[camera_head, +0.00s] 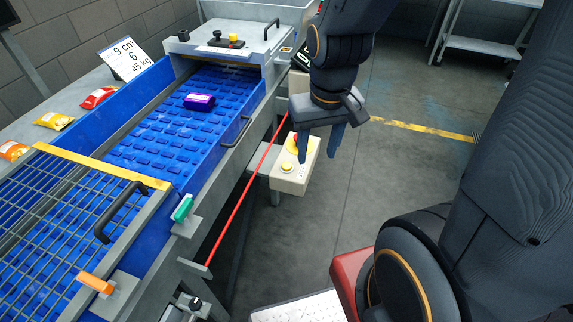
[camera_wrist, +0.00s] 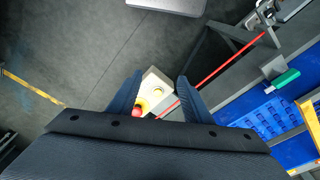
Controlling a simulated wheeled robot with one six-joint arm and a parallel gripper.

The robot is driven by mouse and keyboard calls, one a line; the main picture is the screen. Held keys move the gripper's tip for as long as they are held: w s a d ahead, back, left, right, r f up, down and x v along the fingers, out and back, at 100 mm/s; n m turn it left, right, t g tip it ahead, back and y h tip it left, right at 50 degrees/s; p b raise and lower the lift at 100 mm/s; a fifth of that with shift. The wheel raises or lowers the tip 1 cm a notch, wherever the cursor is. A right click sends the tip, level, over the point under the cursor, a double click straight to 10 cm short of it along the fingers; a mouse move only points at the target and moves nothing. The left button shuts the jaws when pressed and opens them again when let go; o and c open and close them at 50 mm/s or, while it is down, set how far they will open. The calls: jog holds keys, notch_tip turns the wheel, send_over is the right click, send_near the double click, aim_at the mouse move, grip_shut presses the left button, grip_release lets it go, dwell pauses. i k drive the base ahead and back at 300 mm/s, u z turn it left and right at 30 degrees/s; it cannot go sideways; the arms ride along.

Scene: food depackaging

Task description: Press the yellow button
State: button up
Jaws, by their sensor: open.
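A pale control box (camera_head: 291,179) is mounted beside the conveyor on the side facing me. A round yellow button (camera_head: 286,167) is on its near part, and a red button with yellow around it (camera_head: 293,143) is farther back, partly covered by a finger. My gripper (camera_head: 319,151) is open and empty, pointing down above the box's right side. In the wrist view, the box (camera_wrist: 157,76) shows between the fingers of my gripper (camera_wrist: 157,88), with the red button (camera_wrist: 141,104) near the left finger. I cannot tell the exact gap between fingertips and box.
The blue conveyor (camera_head: 140,150) carries a purple package (camera_head: 199,101). A red cord (camera_head: 245,193) runs along its side near the box. Another yellow button (camera_head: 236,39) is on the machine's top panel. Open floor (camera_head: 400,165) lies to the right.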

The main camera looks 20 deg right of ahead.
aim_at(285, 166)
jog(key=z, duration=1.9)
jog(key=k, duration=0.85)
jog(key=u, duration=1.4)
